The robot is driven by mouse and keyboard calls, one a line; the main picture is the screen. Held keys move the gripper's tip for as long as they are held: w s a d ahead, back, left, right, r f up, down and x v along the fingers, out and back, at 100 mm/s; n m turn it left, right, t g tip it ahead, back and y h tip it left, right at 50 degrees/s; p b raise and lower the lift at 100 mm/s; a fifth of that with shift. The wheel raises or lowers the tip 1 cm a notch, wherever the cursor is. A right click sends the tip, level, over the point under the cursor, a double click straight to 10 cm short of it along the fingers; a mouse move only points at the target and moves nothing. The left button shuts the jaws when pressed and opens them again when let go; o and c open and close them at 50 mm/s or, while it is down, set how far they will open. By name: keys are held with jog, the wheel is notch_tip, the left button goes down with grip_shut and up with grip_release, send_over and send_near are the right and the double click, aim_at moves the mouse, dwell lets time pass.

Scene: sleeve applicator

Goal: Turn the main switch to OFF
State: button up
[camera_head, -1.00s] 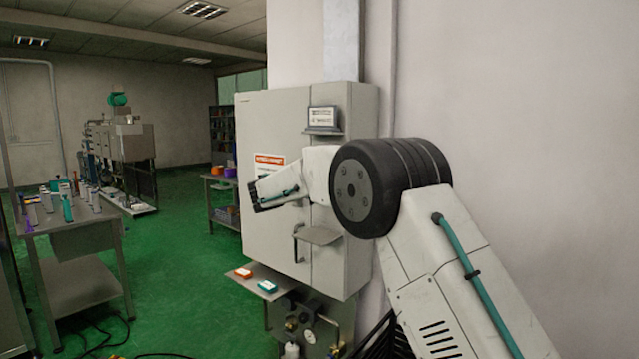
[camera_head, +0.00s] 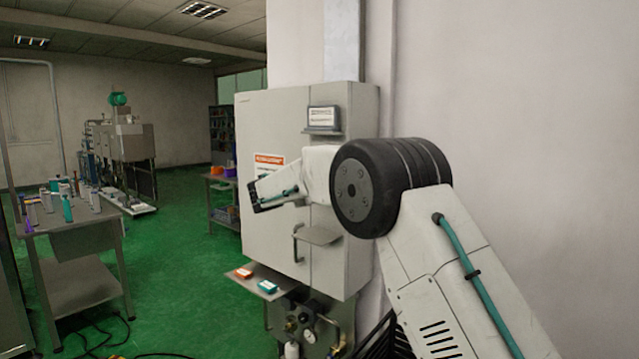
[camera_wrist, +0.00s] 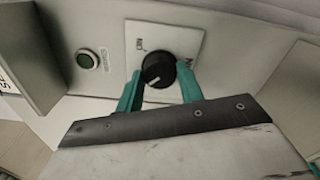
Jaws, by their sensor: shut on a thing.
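The main switch (camera_wrist: 157,70) is a black rotary knob on a square white plate (camera_wrist: 187,42), seen in the wrist view. Lettering stands on the plate to the left and right of the knob, too blurred to read surely. My gripper (camera_wrist: 158,82) has its two teal fingers on either side of the knob, shut on it. In the head view the knob is hidden behind my arm, at the grey cabinet (camera_head: 272,122).
In the head view, a small shelf (camera_head: 318,235) and a door handle (camera_head: 296,243) stick out below my arm. Orange (camera_head: 243,273) and teal (camera_head: 268,286) boxes lie on a lower ledge.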

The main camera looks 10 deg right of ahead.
jog(key=o, duration=1)
jog(key=shift+a, duration=0.1)
jog(key=v, duration=0.7)
jog(key=shift+s+a, duration=0.2)
jog(key=shift+a, duration=0.1)
